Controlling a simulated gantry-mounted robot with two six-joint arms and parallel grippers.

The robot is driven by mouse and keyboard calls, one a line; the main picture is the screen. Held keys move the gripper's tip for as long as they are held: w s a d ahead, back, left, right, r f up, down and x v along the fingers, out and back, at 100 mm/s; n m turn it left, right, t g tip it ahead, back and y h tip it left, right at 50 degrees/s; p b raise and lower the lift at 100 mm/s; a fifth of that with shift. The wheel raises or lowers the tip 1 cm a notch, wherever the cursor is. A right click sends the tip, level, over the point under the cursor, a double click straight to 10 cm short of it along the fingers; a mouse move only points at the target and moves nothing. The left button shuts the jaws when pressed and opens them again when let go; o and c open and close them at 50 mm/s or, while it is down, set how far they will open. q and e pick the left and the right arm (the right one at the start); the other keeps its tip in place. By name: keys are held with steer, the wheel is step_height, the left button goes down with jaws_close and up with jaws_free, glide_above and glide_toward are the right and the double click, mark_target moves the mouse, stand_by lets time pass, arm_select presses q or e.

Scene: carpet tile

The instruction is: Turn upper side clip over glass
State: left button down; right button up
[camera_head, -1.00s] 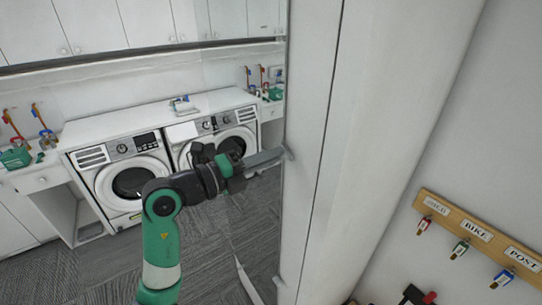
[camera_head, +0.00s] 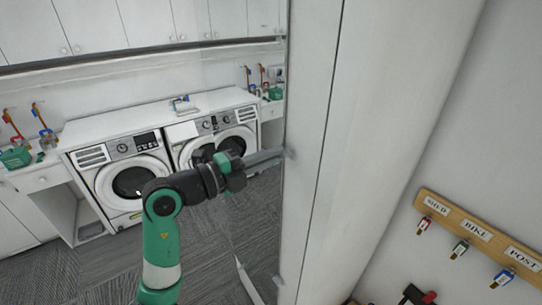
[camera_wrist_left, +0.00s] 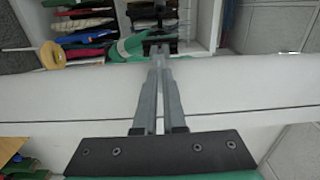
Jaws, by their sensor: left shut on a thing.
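The glass (camera_head: 250,225) fills the left part of the head view and seems to mirror a laundry room. Its right edge meets a tall white panel. The upper side clip (camera_head: 291,153), small and grey, sits at that edge, mostly hidden by my fingertips. My left gripper (camera_head: 281,155) reaches it from the left and is shut on it. In the left wrist view the long grey fingers (camera_wrist_left: 159,52) lie close together, and the clip cannot be made out between them. A lower clip (camera_head: 278,281) shows further down the same edge. My right gripper is not in view.
The white panel (camera_head: 345,120) stands right of the glass edge. A wooden key rack (camera_head: 480,236) with labelled keys hangs on the right wall. A dark and red object (camera_head: 416,296) is below it. Washing machines (camera_head: 130,175) show at left.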

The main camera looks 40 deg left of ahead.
arm_select(q)
steer(key=c, duration=1)
jaws_free()
steer(key=shift+s, duration=0.1)
steer(key=s+a+b, duration=0.1)
steer(key=s+a, duration=0.1)
steer(key=s, duration=0.9)
steer(key=shift+s+b, duration=0.15)
steer(key=shift+b, duration=0.2)
steer(key=shift+a, duration=0.1)
